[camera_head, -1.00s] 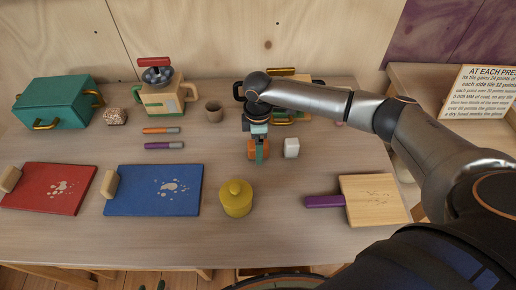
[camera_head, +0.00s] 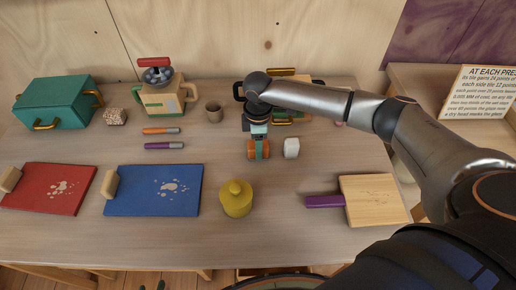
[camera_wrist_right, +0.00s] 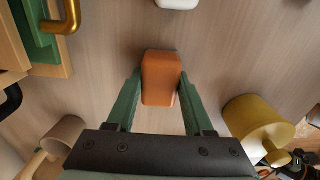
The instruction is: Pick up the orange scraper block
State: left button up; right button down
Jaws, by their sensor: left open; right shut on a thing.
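The orange scraper block (camera_head: 265,150) is near the middle of the table, below my right arm. My right gripper (camera_head: 258,151) points down over it, with its green fingers on either side. In the right wrist view the block (camera_wrist_right: 160,82) sits between the fingers of the right gripper (camera_wrist_right: 160,86), which is shut on it. I cannot tell whether the block is clear of the table. Only small dark tips of my left gripper (camera_head: 152,286) show at the bottom edge, far from the block; they are apart.
A white block (camera_head: 291,148) stands just right of the orange block. A yellow lidded pot (camera_head: 236,199) is in front, a cup (camera_head: 213,112) behind left. A wooden board with purple handle (camera_head: 374,199) lies right, a blue board (camera_head: 135,205) left.

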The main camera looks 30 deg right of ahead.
jog(key=shift+r, duration=0.1)
jog(key=shift+r, duration=0.5)
jog(key=s+a+r, duration=0.5)
jog(key=a+r, duration=0.7)
jog(key=a, duration=0.1)
jog(key=shift+f, duration=0.1)
jog(key=c, duration=0.9)
grip_release()
jog(key=c, duration=0.6)
